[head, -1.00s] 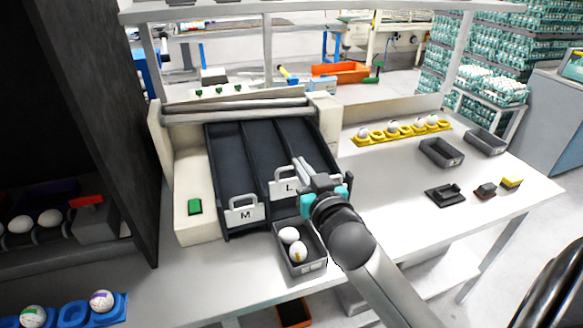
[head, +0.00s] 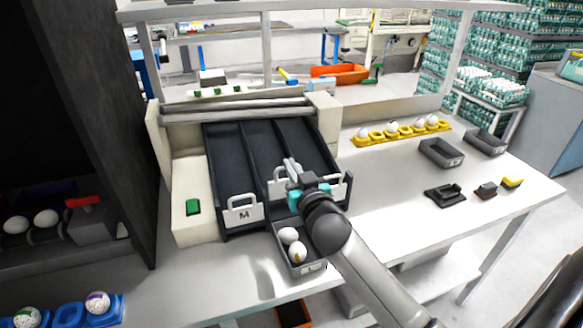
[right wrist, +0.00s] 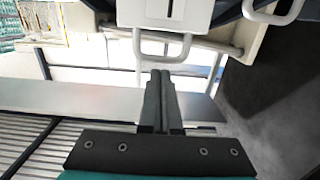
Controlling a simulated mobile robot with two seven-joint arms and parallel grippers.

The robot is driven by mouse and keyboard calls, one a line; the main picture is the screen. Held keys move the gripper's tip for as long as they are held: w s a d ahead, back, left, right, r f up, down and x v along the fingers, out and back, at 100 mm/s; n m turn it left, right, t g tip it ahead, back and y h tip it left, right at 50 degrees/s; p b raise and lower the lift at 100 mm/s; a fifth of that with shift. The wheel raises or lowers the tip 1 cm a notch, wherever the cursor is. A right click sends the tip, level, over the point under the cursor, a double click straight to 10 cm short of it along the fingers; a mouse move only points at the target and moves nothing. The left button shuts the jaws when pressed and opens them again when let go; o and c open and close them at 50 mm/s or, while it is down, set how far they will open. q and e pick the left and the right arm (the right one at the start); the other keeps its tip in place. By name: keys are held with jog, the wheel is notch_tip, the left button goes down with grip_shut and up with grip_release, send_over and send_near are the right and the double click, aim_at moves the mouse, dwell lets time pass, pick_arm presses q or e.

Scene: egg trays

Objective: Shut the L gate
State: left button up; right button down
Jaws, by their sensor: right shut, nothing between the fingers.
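The black sorter lanes (head: 262,150) slope toward me in the head view. The L gate (head: 277,189), a white plate with a loop handle, is at the front of the middle lane, mostly hidden behind my right gripper. My right gripper (head: 291,167) is shut and empty at this gate. In the right wrist view, the fingertips (right wrist: 161,75) are together just below a white loop handle (right wrist: 187,45), with its white plate (right wrist: 185,18) at the top edge. I cannot tell whether they touch. My left gripper is not in view.
The M gate (head: 243,214) stands at the left lane's front. A grey bin (head: 309,268) with two eggs sits below my right gripper. A green button (head: 193,207) is on the left housing.

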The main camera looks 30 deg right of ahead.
aim_at(288, 181)
pick_arm(q)
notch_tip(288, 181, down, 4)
jog(key=b, duration=0.4)
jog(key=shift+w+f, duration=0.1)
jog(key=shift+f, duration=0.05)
pick_arm(e)
notch_tip(288, 181, down, 7)
jog(key=shift+r+p, duration=0.45)
jog(key=shift+r, duration=0.1)
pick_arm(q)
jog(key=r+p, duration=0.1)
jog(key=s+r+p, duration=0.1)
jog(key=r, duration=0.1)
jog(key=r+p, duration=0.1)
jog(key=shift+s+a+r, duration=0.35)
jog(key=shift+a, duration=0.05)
pick_arm(e)
jog(key=s+a+r, duration=0.1)
jog(key=s+r, duration=0.1)
jog(key=s, duration=0.3)
jog(key=s+a+r, duration=0.1)
jog(key=s, duration=0.4)
jog(key=shift+s+a+r, duration=0.25)
jog(key=shift+r, duration=0.1)
jog(key=shift+f, duration=0.1)
